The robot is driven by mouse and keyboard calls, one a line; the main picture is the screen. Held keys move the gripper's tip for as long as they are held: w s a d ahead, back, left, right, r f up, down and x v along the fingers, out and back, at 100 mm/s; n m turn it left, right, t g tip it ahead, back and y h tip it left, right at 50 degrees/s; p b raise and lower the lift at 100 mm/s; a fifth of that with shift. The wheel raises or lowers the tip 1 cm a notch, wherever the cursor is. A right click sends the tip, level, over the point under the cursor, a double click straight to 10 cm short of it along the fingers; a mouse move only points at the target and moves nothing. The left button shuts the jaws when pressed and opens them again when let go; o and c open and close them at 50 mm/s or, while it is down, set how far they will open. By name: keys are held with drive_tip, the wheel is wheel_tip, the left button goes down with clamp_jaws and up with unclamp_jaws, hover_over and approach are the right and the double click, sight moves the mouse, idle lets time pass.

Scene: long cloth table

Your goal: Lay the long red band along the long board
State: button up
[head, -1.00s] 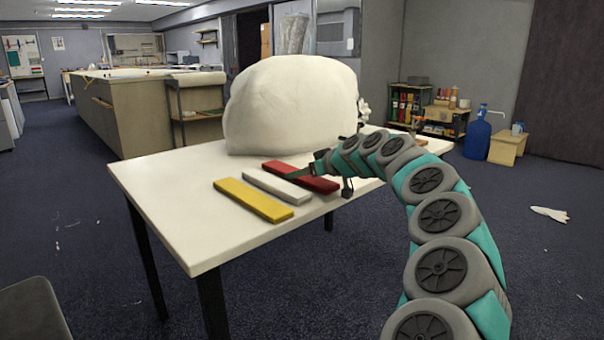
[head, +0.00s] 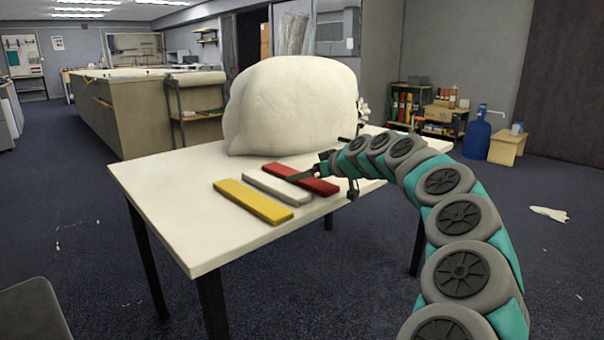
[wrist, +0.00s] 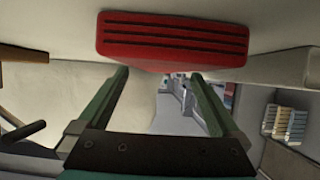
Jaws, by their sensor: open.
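A red band (head: 321,185) lies flat on the white table (head: 165,213), the farthest of three coloured bars set side by side. My gripper (head: 300,176) is over or beside its middle in the head view; one dark finger crosses in front of it. In the wrist view, the red band (wrist: 172,42) shows its grooved face just beyond my open fingertips (wrist: 158,72). The fingers are apart with nothing between them, and I cannot tell whether they touch the band. I cannot make out a long board for certain.
A pale grey bar (head: 275,188) and a yellow bar (head: 253,202) lie nearer on the table. A large white lump (head: 290,105) stands behind the bars. The table's near left part is bare.

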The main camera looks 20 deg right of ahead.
sight(319, 184)
drive_tip(key=v, duration=0.4)
drive_tip(key=shift+s+a+r, duration=0.1)
drive_tip(key=shift+r, duration=0.25)
drive_tip(key=shift+s+r, duration=0.35)
drive_tip(key=shift+s, duration=0.25)
